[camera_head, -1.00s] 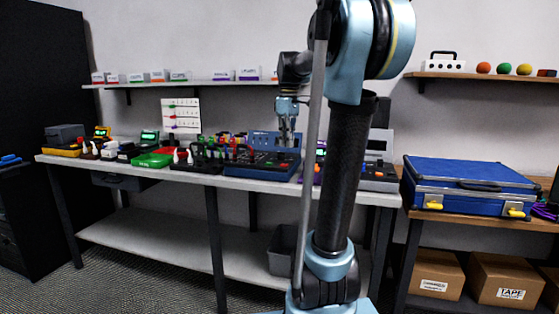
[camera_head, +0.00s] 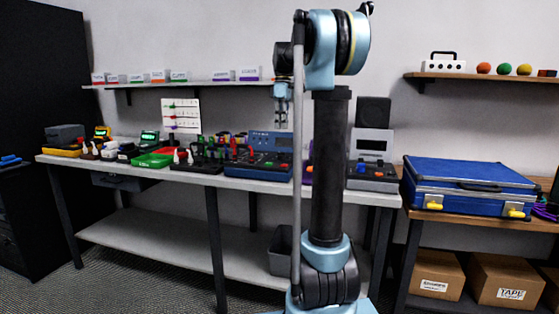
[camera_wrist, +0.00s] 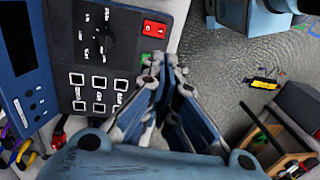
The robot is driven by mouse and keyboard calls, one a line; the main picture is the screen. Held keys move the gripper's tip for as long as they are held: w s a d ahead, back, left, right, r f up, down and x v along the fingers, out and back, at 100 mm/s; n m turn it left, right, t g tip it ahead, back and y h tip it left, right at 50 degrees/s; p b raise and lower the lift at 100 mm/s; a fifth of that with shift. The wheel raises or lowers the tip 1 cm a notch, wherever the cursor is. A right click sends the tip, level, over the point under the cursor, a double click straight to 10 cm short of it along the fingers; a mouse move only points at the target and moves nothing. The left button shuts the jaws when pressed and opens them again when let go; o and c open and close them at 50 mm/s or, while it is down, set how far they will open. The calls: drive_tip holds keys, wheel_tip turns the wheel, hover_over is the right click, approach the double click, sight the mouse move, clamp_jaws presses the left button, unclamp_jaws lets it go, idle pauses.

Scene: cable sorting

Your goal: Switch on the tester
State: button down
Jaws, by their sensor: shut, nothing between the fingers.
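The tester is a blue box (camera_head: 262,141) with a dark sloped front panel, standing on the bench in the head view. In the wrist view its panel (camera_wrist: 122,70) fills the upper left, with a blue display part, a round knob and several white-framed buttons. A red rocker switch (camera_wrist: 154,30) sits at the panel's upper right corner, with a small green patch (camera_wrist: 146,58) below it. My gripper (camera_head: 283,121) is shut and empty above the tester. In the wrist view its fingertips (camera_wrist: 165,66) are beside the green patch, below the red switch; contact cannot be told.
A grey device (camera_head: 371,160) stands to the right on the bench. A green tray (camera_head: 153,159) and several small devices crowd the left. A blue case (camera_head: 470,186) lies on the right-hand table. My arm hides part of the bench.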

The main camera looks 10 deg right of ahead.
sight(280, 167)
drive_tip(key=shift+f, duration=0.1)
drive_tip(key=f, duration=0.4)
drive_tip(key=s+f, duration=0.1)
drive_tip(key=f, duration=0.8)
drive_tip(key=shift+s+a+f, duration=0.3)
drive_tip(key=shift+a+f, duration=0.1)
drive_tip(key=shift+d, duration=0.1)
